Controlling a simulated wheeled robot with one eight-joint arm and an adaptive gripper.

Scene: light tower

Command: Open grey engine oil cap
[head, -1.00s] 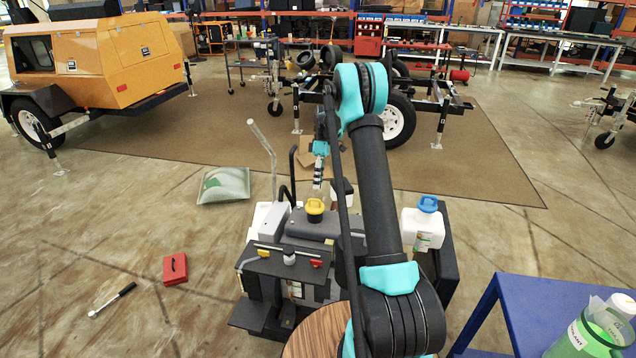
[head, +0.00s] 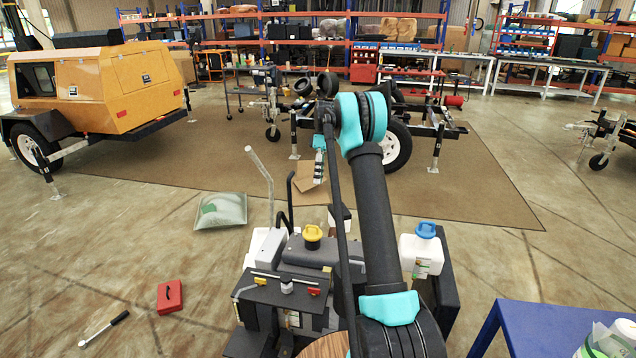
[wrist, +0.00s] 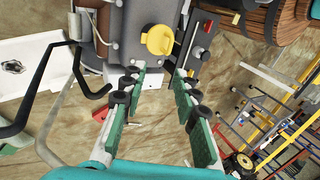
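In the wrist view a small grey cap (wrist: 198,52), seemingly the same one, shows on the dark panel right of the yellow cap. My gripper (wrist: 160,76) is open and empty, its two green-padded fingers apart. In the head view my gripper (head: 319,168) is small, partly behind my arm, above and beyond the engine unit. It is apart from the grey cap.
A yellow cap (head: 313,237) stands on top of the engine unit, near a bent grey pipe (head: 260,172) and black handle. A white jug with a blue cap (head: 426,231) stands at its right. A blue table (head: 540,325) is front right. A red box (head: 169,296) lies on the floor.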

